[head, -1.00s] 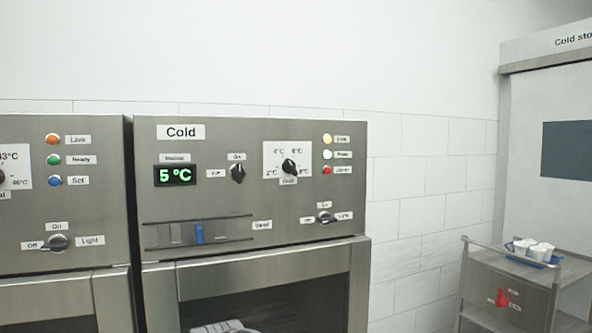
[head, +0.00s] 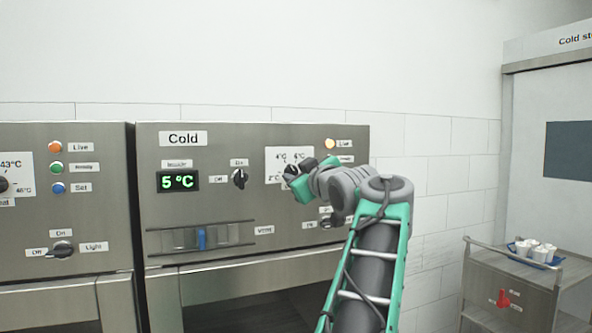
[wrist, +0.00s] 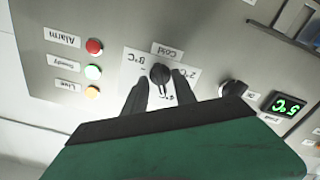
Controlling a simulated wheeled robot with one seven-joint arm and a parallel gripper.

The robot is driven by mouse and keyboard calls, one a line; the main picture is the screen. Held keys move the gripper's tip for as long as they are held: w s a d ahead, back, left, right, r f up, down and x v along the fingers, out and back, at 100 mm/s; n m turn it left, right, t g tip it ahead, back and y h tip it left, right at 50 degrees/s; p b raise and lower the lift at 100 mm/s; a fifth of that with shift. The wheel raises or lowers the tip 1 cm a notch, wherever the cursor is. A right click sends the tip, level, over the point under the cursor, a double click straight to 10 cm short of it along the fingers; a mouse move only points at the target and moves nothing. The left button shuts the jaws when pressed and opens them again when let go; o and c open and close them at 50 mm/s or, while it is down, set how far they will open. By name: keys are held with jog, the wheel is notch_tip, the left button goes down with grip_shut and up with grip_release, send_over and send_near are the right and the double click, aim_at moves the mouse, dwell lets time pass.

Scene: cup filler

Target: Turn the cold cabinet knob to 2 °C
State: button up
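The cold cabinet (head: 215,270) carries a black temperature knob (wrist: 160,74) on a white dial plate (head: 282,153) with °C marks. My gripper (wrist: 160,84) is open in the wrist view, with one dark finger on each side of the knob and a gap showing to each. In the head view my gripper (head: 299,178) is in front of the dial and hides most of the knob. The knob's exact pointing is hard to read. The green display (head: 178,181) reads 5 °C and also shows upside down in the wrist view (wrist: 288,105).
An On/Off knob (head: 240,179) sits left of the dial. Red (wrist: 94,46), white (wrist: 93,71) and yellow (wrist: 92,92) lamps sit on the dial's other side. A light switch (head: 327,221) is below, partly behind my arm. A cart (head: 520,285) with cups stands at right.

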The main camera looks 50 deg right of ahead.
jog(key=shift+w+d, duration=0.2)
jog(key=shift+w, duration=0.2)
jog(key=shift+c, duration=0.2)
grip_shut()
